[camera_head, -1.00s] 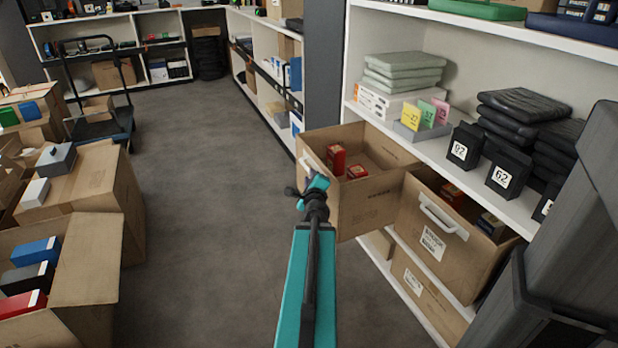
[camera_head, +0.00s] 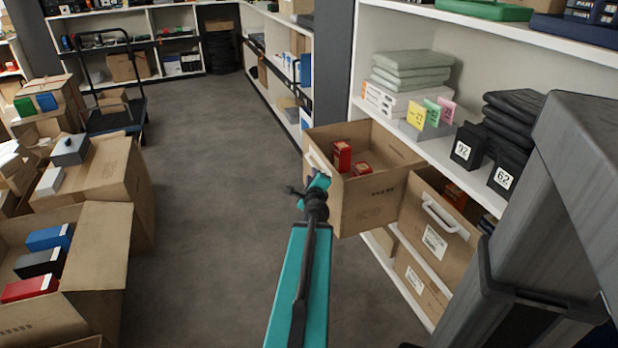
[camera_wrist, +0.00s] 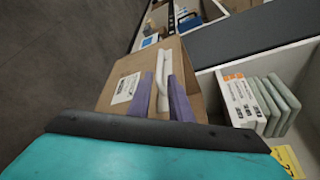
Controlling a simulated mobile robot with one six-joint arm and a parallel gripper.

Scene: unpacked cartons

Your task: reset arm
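My gripper (camera_head: 320,181) is at the left, handle side of a cardboard box (camera_head: 368,206) that sticks out of the right-hand shelf. In the wrist view its two purple fingers (camera_wrist: 162,90) are apart, one on each side of the box's white handle (camera_wrist: 163,68). A gap shows between the fingers and the handle, though contact near the finger bases is hidden. My teal arm reaches forward from the bottom of the head view. Red small boxes (camera_head: 342,156) lie inside the cardboard box.
A second handled box (camera_head: 432,245) sits in the shelf to the right. Black numbered boxes (camera_head: 467,147) stand on the shelf board above. Open cartons (camera_head: 103,250) line the left side, with a cart (camera_head: 112,118) behind. The grey floor (camera_head: 205,200) between is clear.

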